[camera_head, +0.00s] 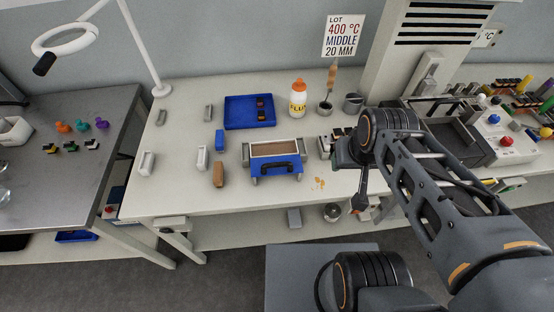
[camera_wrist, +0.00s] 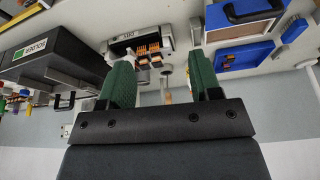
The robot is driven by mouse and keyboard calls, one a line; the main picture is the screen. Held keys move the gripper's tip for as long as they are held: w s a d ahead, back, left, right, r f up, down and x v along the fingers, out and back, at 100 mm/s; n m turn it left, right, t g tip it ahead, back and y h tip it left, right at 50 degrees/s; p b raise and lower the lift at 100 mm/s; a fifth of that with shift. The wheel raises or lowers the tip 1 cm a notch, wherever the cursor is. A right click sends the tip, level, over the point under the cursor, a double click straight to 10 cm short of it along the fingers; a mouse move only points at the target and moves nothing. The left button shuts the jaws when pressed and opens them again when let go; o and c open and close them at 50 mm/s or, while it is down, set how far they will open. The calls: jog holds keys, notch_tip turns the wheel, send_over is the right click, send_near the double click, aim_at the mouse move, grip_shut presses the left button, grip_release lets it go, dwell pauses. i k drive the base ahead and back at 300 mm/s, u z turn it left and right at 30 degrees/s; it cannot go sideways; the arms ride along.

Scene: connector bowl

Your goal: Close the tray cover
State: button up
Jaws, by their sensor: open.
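A white-rimmed tray box (camera_head: 252,152) with a brown inside sits near the front of the table in the head view. A blue panel with a black handle (camera_head: 277,176), which looks like its cover, is at its front side, leaving the brown inside visible from above. In the wrist view the blue panel with its black handle (camera_wrist: 250,12) shows at the upper right, beside the brown inside (camera_wrist: 249,30). My gripper (camera_wrist: 162,80) has two green fingers spread apart with nothing between them. It is to the right of the box, apart from it.
A soldering unit (camera_wrist: 60,55) shows at left in the wrist view.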

aim_at(290, 164)
jog(key=z, duration=1.65)
jog(key=k, duration=1.3)
jog(key=u, duration=1.65)
